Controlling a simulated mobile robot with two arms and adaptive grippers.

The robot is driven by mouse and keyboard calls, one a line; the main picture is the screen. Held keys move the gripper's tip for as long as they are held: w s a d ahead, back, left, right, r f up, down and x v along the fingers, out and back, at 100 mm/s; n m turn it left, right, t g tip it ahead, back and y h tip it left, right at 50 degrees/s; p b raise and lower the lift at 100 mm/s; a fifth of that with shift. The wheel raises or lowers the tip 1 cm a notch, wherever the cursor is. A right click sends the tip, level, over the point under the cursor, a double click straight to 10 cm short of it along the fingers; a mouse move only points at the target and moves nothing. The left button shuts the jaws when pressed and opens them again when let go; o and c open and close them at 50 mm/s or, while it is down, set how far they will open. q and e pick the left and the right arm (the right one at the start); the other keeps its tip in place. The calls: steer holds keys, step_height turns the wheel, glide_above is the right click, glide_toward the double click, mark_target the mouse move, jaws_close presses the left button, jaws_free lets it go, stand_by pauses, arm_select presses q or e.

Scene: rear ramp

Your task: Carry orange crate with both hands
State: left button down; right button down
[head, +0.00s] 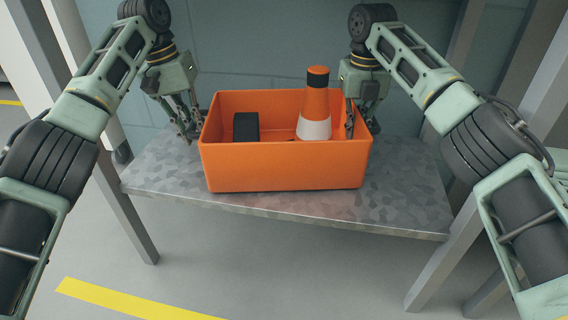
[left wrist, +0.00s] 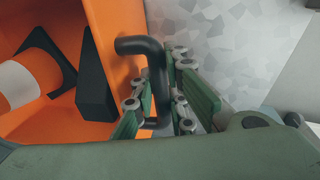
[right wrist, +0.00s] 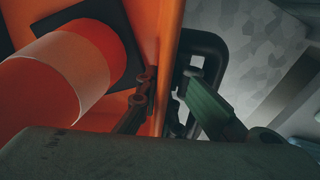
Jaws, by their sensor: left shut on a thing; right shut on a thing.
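The orange crate (head: 285,168) sits on a grey metal shelf (head: 400,205). It holds an orange and white cone (head: 315,105) and a black box (head: 246,126). My left gripper (head: 190,133) is at the crate's left side, shut on a black bar handle outside the wall; the handle (left wrist: 156,75) shows between the fingers in the left wrist view. My right gripper (head: 357,118) is at the right side. In the right wrist view, one finger is inside the orange wall (right wrist: 168,60) and the other outside by a black handle (right wrist: 208,45), so it is shut across the crate's side.
Grey posts (head: 440,265) support the shelf at left and right. A blue-grey wall (head: 270,40) stands behind it. Bare shelf lies on both sides of the crate. The floor (head: 270,265) in front has a yellow line (head: 120,300).

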arm_select(q)
steer(key=shift+d+f, duration=0.1)
arm_select(e)
steer(key=shift+a+f, duration=0.1)
arm_select(q)
steer(key=c, duration=2.1)
jaws_free()
arm_select(e)
steer(key=c, duration=2.3)
jaws_free()
arm_select(q)
steer(key=o, duration=0.3)
steer(key=shift+s, duration=0.1)
arm_select(e)
steer(key=o, duration=0.4)
arm_select(q)
steer(key=shift+o, duration=0.2)
